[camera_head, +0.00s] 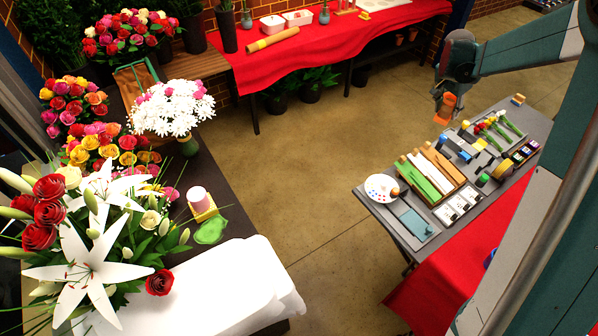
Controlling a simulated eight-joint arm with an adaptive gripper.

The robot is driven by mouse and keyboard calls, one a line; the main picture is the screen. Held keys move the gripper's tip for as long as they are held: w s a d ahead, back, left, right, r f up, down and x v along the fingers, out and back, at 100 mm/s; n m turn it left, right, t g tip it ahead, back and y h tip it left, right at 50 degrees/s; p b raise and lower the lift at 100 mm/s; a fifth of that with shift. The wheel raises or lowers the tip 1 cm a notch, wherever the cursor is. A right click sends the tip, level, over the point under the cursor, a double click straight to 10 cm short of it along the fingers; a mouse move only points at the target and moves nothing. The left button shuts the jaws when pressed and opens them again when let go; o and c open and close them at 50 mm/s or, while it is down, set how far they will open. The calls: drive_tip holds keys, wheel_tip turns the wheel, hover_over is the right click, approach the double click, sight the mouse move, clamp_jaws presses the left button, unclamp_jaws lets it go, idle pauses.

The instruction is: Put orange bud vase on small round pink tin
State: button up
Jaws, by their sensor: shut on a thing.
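My gripper (444,92) is at the upper right, above the far left part of the grey table. It is shut on the orange bud vase (446,107), which hangs below the fingers and looks roughly upright. Its small size hides the exact grip. A pink round thing (199,198) stands on a yellow block on the dark table at the left, far from my gripper. I cannot tell for sure whether it is the small round pink tin. No other clear pink tin shows among the small items on the grey table.
The grey table (407,239) carries a wooden tray (436,196), a white round palette (381,188), flowers, dark blocks and small cards. Large bouquets crowd the dark table (226,190) at the left. A red-covered table (300,59) stands at the back. Open floor lies between.

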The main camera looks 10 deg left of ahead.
drive_tip(key=s+a+r+n+p, duration=0.1)
drive_tip(key=s+a, duration=0.3)
drive_tip(key=a, duration=1.2)
drive_tip(key=s+a+n+y, duration=0.1)
drive_tip(key=s+a, duration=0.3)
drive_tip(key=a, duration=1.1)
drive_tip(key=s+a+r+n+p, duration=0.1)
drive_tip(key=s+a, duration=0.3)
drive_tip(key=a, duration=1.2)
drive_tip(key=s+a+r+n+t+y+p, duration=0.1)
drive_tip(key=s+a+n, duration=0.1)
drive_tip(key=s+a, duration=3)
drive_tip(key=shift+s+a+r+n, duration=0.2)
drive_tip(key=shift+s+n, duration=0.1)
drive_tip(key=shift+s, duration=0.35)
hover_over(200, 188)
drive_tip(key=shift+f+p, duration=0.35)
drive_tip(key=shift+f, duration=2.55)
drive_tip(key=shift+f, duration=0.15)
drive_tip(key=shift+f, duration=1.95)
